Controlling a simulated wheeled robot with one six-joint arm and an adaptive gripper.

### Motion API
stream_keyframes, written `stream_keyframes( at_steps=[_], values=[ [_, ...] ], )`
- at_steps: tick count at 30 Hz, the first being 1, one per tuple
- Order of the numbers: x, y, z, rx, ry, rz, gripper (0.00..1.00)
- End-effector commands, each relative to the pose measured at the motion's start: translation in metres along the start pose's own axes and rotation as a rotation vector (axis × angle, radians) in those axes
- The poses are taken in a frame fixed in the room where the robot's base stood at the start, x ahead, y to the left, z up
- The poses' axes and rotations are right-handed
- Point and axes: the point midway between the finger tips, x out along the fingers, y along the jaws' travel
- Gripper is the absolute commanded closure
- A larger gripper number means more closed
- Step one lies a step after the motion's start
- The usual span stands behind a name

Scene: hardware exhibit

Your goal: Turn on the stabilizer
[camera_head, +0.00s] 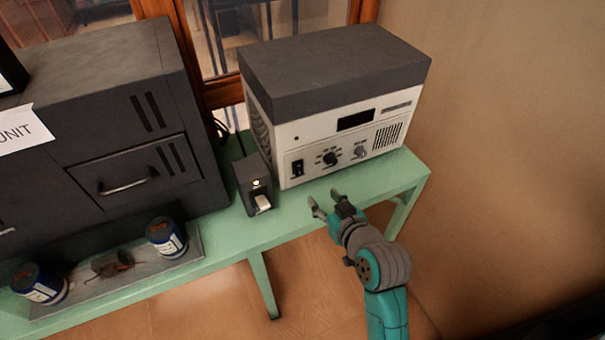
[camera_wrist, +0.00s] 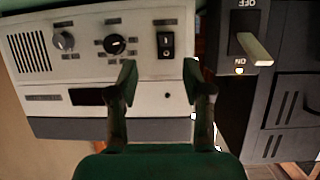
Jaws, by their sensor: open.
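A white-fronted unit with a dark grey top (camera_head: 340,115) stands on the green table. Its front has a black rocker switch (camera_head: 297,168), two knobs, a dark display and a vent grille. Beside it on the left is a small dark box (camera_head: 250,190) with a pale lever (camera_head: 262,203). No readable label names either one as the stabilizer. My gripper (camera_head: 325,199) is open and empty, in front of the white unit and right of the lever. In the wrist view the panel appears upside down, with the rocker switch (camera_wrist: 166,45) beyond and between my fingers and the lever (camera_wrist: 255,48) to their right.
A large dark cabinet (camera_head: 130,150) with a handle stands left of the small box. Two blue-and-white cans (camera_head: 166,237) sit on a tray (camera_head: 75,300) at the table's front left. The green table (camera_head: 283,217) has a narrow clear strip before the white unit. A wall is at right.

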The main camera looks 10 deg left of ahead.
Motion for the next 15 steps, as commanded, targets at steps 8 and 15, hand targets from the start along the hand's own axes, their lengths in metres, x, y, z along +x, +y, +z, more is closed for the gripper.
stream_keyframes(
  at_steps=[8,15],
  values=[
    [0.013,-0.006,-0.021,-0.023,-0.004,-0.031,0.5],
    [0.042,-0.007,-0.021,-0.022,-0.004,-0.032,0.5]
  ],
)
